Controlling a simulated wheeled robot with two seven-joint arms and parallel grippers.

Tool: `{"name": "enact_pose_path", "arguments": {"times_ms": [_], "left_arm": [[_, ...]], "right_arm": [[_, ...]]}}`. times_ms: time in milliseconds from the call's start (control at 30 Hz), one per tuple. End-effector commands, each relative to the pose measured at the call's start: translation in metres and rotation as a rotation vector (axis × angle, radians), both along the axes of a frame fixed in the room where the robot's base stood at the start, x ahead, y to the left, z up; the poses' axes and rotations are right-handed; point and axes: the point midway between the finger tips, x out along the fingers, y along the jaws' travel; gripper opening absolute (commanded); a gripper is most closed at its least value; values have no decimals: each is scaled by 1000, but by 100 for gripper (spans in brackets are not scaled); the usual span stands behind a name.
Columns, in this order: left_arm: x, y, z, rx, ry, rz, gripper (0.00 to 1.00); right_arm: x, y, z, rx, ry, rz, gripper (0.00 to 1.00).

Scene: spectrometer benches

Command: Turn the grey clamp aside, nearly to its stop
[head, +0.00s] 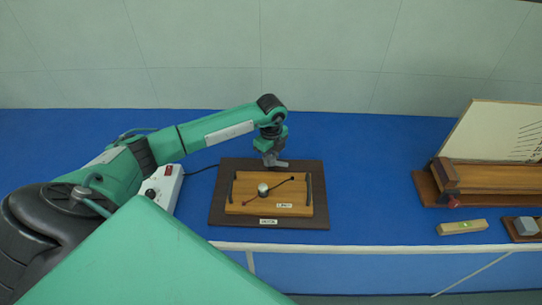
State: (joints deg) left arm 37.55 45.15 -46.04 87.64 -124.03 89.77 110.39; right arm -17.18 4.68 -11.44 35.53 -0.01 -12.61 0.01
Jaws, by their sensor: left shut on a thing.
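A wooden instrument board (240,208) lies on a dark base plate (220,215) in the middle of the blue bench. A thin dark rod (280,184) runs aslant across the board, with a round grey knob (263,189) near its middle. My left gripper (274,161) is at the far edge of the board, pointing down and shut. A short grey piece at its fingertips points right. It appears to be the grey clamp, but where the fingers end and it begins is too small to tell. My right gripper is out of view.
A white box with a red switch (166,184) stands left of the base plate, with a cable behind. At right are a wooden stand (500,180) with a pale chart (500,130), a spirit level (462,227) and a grey block (525,226). The bench between is clear.

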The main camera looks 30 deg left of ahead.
Motion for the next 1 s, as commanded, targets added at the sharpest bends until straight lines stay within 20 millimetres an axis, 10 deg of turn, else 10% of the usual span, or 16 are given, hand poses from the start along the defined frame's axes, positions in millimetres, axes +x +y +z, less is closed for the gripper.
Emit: {"name": "enact_pose_path", "arguments": {"times_ms": [800,833,1000], "left_arm": [[1,-1,1,-2,-1,115,6],[1,-1,1,-2,-2,115,35],[0,-1,0,-2,-1,115,50]], "right_arm": [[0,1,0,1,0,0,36],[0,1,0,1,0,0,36],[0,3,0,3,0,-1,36]]}}
